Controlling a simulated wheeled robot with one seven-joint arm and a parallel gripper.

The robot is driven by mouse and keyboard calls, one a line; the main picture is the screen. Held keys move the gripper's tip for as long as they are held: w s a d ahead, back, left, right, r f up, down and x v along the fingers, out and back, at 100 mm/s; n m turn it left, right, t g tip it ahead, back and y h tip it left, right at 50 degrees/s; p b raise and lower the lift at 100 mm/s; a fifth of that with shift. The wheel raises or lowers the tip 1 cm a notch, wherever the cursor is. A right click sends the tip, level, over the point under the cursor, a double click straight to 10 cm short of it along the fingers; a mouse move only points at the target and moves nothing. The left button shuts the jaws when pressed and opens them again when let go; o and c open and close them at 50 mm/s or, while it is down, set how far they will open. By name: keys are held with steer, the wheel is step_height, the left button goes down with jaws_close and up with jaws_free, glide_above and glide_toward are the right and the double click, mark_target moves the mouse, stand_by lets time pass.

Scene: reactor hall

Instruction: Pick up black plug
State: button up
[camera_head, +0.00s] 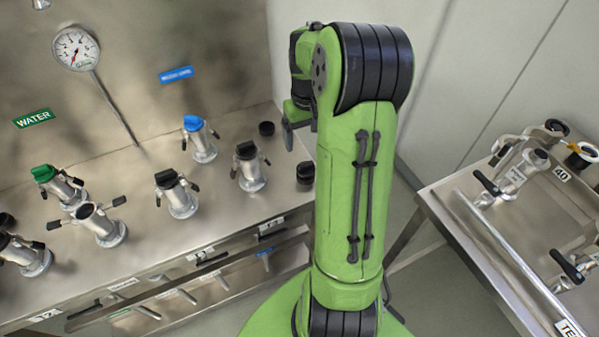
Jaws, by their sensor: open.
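Several black plugs show on and around the steel bench. One small black plug (267,129) stands loose at the back of the bench. Another black plug (305,173) stands at the bench's right end, close beside my green arm. Two pipe fittings bear black plugs, one in the middle (167,179) and one to its right (246,150). Which one the task means, I cannot tell. My gripper (297,128) is partly hidden behind my arm, above the bench's right end. It is open, and I see nothing held in it.
A gauge (76,48) on a stem rises at the back panel. A steel cart (440,207) with fittings stands at right, with floor between.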

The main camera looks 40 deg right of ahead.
mark_target(306, 164)
step_height(306, 164, down, 12)
steer(key=b, duration=0.3)
steer(key=shift+d+r, duration=0.15)
steer(key=shift+r, duration=0.1)
steer(key=c, duration=1.1)
